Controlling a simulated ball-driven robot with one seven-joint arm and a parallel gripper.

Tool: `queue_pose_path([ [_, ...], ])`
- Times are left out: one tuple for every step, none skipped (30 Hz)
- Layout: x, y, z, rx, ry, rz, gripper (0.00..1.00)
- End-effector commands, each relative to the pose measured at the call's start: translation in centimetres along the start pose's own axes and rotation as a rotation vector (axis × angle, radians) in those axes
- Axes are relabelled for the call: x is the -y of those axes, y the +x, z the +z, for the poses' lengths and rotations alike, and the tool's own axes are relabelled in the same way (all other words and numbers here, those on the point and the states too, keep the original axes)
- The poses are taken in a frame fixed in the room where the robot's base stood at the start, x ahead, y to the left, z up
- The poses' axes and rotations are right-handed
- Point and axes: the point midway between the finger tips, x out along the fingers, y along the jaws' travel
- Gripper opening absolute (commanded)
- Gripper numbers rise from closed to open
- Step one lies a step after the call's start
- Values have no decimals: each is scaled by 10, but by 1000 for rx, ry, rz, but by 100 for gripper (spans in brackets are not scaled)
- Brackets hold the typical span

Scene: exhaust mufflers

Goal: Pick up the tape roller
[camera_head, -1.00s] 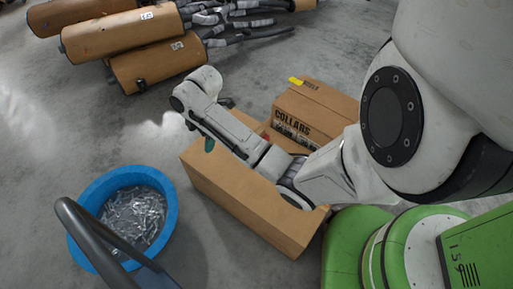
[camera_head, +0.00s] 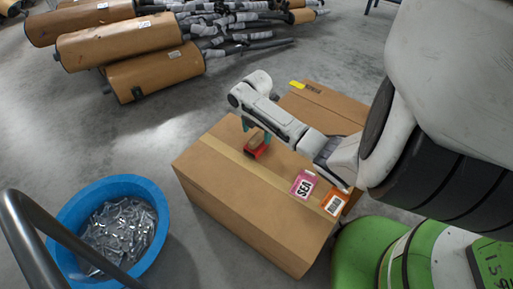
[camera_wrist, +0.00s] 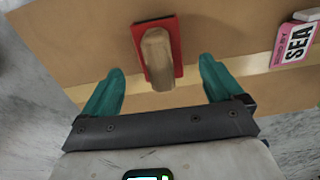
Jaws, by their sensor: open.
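A small red item with a tan rounded top, apparently the tape roller (camera_head: 254,149), lies on the cardboard box (camera_head: 225,188). In the wrist view the tape roller (camera_wrist: 158,55) shows as a red plate with a tan raised part, lying centrally ahead of and partly between the fingers. My gripper (camera_head: 256,136) is over it with its teal fingers apart. In the wrist view my gripper (camera_wrist: 162,70) is open and empty, one finger to each side of the roller. I cannot tell whether the fingers touch the box.
A pink box marked SEA (camera_head: 303,185) and an orange packet (camera_head: 334,204) lie on the same box to the right. Another carton (camera_head: 330,105) stands behind. A blue tub of metal parts (camera_head: 152,196) is at left. Mufflers (camera_head: 140,50) lie at the back.

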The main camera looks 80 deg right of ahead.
Motion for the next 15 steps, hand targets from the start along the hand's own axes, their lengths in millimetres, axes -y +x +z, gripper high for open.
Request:
queue_pose_path([
  [0,4,1,1,1,1,94],
  [0,5,0,1,1,2,94],
  [0,7,0,1,1,2,94],
  [0,9,0,0,1,2,94],
  [0,12,0,0,1,1,94],
  [0,17,0,0,1,1,94],
  [0,21,0,0,1,0,94],
  [0,25,0,1,1,0,94],
  [0,30,0,1,1,0,94],
  [0,35,0,2,0,0,94],
  [0,39,-1,2,0,1,94],
  [0,45,-1,2,0,0,94],
  [0,49,-1,2,1,0,94],
  [0,51,-1,2,0,0,94],
  [0,54,-1,2,0,1,94],
])
